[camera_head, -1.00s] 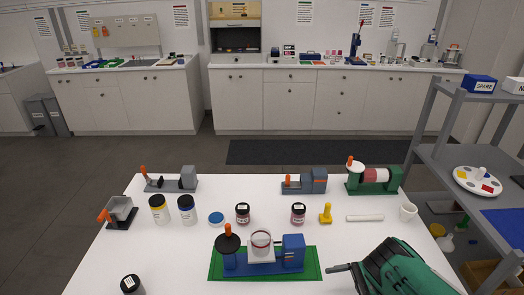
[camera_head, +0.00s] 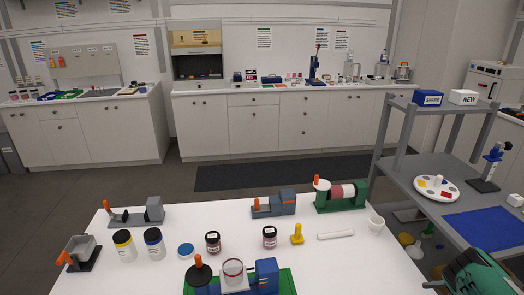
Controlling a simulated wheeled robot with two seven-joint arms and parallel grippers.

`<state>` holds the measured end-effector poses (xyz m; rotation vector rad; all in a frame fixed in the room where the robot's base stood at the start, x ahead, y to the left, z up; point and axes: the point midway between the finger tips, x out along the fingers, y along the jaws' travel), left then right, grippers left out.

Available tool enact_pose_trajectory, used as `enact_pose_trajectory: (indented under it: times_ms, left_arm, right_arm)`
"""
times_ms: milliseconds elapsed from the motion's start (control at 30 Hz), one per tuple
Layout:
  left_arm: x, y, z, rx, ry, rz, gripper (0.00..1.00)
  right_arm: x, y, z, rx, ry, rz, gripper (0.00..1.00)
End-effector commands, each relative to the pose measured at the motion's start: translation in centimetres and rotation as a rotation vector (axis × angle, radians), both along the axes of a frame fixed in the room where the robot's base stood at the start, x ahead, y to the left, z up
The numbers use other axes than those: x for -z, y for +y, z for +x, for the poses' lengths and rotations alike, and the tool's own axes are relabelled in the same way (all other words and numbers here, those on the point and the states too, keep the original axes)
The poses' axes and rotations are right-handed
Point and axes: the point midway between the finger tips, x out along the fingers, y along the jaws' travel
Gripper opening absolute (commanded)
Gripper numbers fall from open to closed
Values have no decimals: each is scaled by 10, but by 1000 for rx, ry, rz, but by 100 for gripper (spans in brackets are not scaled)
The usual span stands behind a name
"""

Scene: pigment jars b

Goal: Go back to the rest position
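My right gripper's green arm (camera_head: 478,274) comes in at the bottom right corner, off the right edge of the white table (camera_head: 330,262). Only a small dark tip (camera_head: 433,284) of that gripper shows, so its opening cannot be judged. My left gripper is out of view. No object shows in the visible part of the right gripper.
Two jars, yellow-banded (camera_head: 124,245) and blue-banded (camera_head: 154,243), two dark jars (camera_head: 213,242) (camera_head: 270,237), a yellow stamp (camera_head: 297,234) and a white cup (camera_head: 376,223) stand on the table. A grey shelf (camera_head: 408,178) with a palette (camera_head: 436,187) stands right. Dark floor lies behind the table.

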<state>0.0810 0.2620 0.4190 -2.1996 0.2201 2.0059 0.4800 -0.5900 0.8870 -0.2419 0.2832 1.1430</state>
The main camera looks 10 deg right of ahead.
Motion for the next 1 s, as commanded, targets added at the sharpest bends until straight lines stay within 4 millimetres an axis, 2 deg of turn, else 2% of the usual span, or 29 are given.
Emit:
enact_pose_trajectory:
  times_ms: [33, 100, 167, 367, 500, 700, 833, 1000]
  left_arm:
    - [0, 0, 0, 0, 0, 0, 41]
    - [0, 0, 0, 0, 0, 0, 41]
    - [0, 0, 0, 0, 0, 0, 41]
    - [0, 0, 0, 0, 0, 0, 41]
    - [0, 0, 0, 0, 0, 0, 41]
    - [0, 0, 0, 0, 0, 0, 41]
    - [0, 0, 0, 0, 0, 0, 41]
    - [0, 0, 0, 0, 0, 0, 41]
  right_arm:
    - [-6, -21, -12, 33, 0, -17, 84]
    - [-14, -46, -26, 72, 0, -38, 84]
    - [3, -55, -38, 59, 48, -116, 84]
    - [35, -109, -87, 25, 187, -395, 84]
    - [52, -157, -124, -43, 289, -634, 84]
    - [61, -229, -168, -222, 411, -1002, 84]
    - [61, -268, -183, -382, 457, -1220, 84]
    - [66, -303, -187, -636, 470, -1463, 84]
